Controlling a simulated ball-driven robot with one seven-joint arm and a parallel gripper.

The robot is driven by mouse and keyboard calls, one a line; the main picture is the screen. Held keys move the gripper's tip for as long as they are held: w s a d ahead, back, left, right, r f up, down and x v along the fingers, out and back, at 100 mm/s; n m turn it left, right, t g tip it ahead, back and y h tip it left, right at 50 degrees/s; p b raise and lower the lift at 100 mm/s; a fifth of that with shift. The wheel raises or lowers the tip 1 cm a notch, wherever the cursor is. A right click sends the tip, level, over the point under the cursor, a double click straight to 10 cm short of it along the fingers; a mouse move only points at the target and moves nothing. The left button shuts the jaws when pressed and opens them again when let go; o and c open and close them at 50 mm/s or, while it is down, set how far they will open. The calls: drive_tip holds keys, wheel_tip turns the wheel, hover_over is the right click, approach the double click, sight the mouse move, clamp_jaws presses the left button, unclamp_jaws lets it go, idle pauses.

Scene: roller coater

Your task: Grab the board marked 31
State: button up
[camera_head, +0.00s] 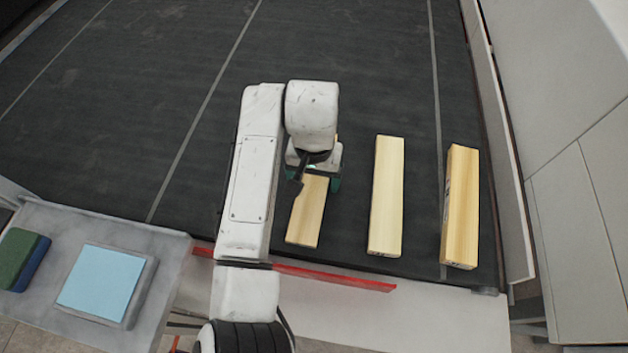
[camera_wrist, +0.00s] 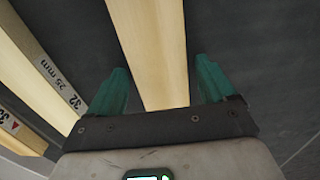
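Three pale wooden boards lie side by side on the dark belt in the head view: a left board (camera_head: 307,215), a middle board (camera_head: 387,195) and a right board (camera_head: 461,205). My gripper (camera_head: 317,180) is over the left board, with the arm hiding its far part. In the wrist view my gripper (camera_wrist: 162,80) is open, its green fingers apart on either side of this board (camera_wrist: 155,40). I cannot tell whether they touch it. No marking shows on it. The neighbouring board (camera_wrist: 30,50) reads "25 mm" and "32".
The outer board (camera_wrist: 18,125) in the wrist view has a red triangle and a partly readable number. A red bar (camera_head: 330,277) runs along the belt's front edge. A side table (camera_head: 170,245) with a blue pad (camera_head: 98,281) stands at lower left. A wall panel borders the right.

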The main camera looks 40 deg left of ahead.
drive_tip(key=c, duration=1)
drive_tip(key=shift+r, duration=0.1)
